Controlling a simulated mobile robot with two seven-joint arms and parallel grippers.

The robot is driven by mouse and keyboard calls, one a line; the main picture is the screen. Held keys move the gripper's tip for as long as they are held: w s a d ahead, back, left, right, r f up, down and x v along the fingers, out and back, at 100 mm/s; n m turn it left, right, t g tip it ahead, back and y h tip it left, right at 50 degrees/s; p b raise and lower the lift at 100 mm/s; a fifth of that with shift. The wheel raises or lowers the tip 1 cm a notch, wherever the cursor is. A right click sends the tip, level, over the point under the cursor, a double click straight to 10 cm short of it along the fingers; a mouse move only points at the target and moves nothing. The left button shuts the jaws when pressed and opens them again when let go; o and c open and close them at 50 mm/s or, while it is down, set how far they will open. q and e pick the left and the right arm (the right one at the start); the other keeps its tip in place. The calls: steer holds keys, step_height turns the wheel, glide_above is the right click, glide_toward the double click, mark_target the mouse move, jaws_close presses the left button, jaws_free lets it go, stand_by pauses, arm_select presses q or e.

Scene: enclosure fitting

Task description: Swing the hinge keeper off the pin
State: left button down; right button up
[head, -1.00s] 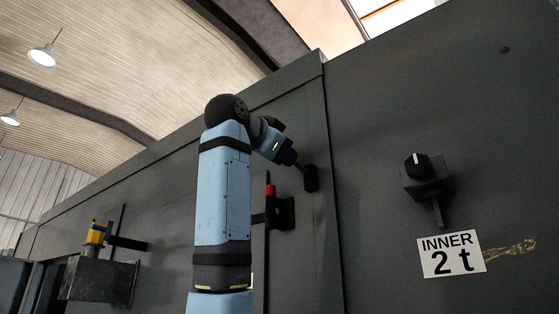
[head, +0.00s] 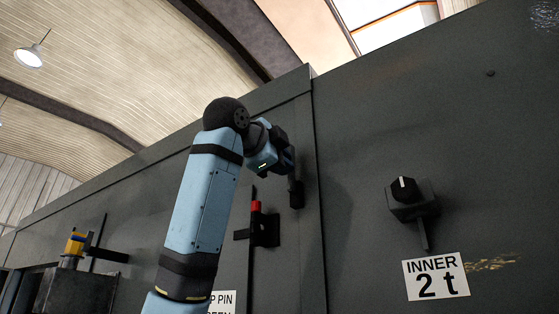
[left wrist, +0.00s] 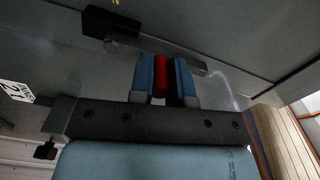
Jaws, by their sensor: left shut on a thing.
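The hinge keeper shows in the left wrist view as a dark bar (left wrist: 115,27) across the grey panel, with a red grip (left wrist: 160,77) between my blue fingers. My left gripper (left wrist: 160,80) is shut on that red grip. In the head view my left gripper (head: 289,160) is up at the panel, just above a small black block (head: 296,194) beside the vertical seam. Its fingertips and the held grip are hard to make out there. The pin cannot be told apart. My right gripper is not in view.
A black bracket (head: 266,230) with a red-tipped upright (head: 256,206) sits lower left of the gripper. A black knob (head: 403,189) is on the right, above an "INNER 2 t" label (head: 437,277). A yellow-topped fixture (head: 76,243) stands far left. My arm partly covers a white sign (head: 222,302).

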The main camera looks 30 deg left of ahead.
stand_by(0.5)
arm_select(q)
steer(key=c, duration=1.1)
jaws_free()
steer(key=s+a+b, duration=0.1)
steer(key=s+b, duration=0.3)
steer(key=s, duration=0.9)
steer(key=shift+s, duration=0.4)
